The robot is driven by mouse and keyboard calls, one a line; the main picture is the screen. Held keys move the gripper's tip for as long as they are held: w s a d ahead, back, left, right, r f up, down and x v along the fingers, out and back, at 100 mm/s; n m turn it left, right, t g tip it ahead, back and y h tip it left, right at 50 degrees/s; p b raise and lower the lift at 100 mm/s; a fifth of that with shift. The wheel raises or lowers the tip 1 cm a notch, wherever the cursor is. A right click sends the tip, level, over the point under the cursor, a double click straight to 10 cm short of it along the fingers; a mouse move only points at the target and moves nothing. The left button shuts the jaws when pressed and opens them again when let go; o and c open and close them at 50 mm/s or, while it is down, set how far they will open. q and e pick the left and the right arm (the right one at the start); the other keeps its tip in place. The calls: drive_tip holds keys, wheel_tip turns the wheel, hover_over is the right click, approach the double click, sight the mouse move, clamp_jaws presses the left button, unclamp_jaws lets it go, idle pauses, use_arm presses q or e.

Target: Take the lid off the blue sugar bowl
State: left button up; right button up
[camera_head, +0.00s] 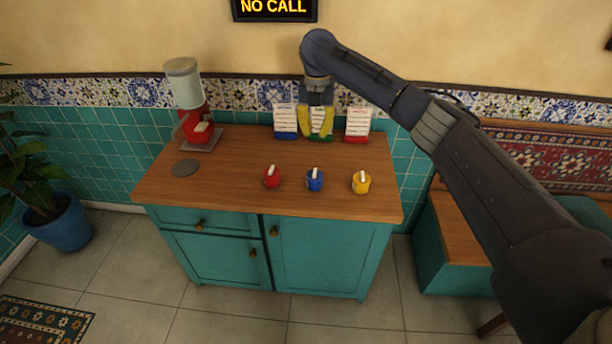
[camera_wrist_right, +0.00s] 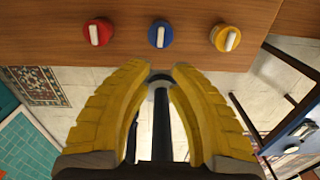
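The blue sugar bowl (camera_head: 314,182) stands on the wooden counter between a red bowl (camera_head: 271,178) and a yellow bowl (camera_head: 361,184). Its lid (camera_head: 315,174) is on and carries a white bar handle. In the right wrist view the blue bowl (camera_wrist_right: 161,35) is at top centre, beyond the fingertips. My right gripper (camera_head: 317,134) has yellow fingers and hangs over the back of the counter, behind the blue bowl and apart from it. The wrist view shows the fingers (camera_wrist_right: 160,72) spread with nothing between them. My left gripper is not in view.
Three cards on stands line the counter's back: blue (camera_head: 285,121), green partly hidden behind my gripper, and red (camera_head: 357,124). The counter (camera_head: 225,194) is clear around the bowls.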

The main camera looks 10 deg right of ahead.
sight(315, 171)
wheel_tip(315, 171, down, 17)
drive_tip(key=shift+s+f, duration=0.1)
idle(0.8)
drive_tip(key=shift+c, duration=0.4)
clamp_jaws()
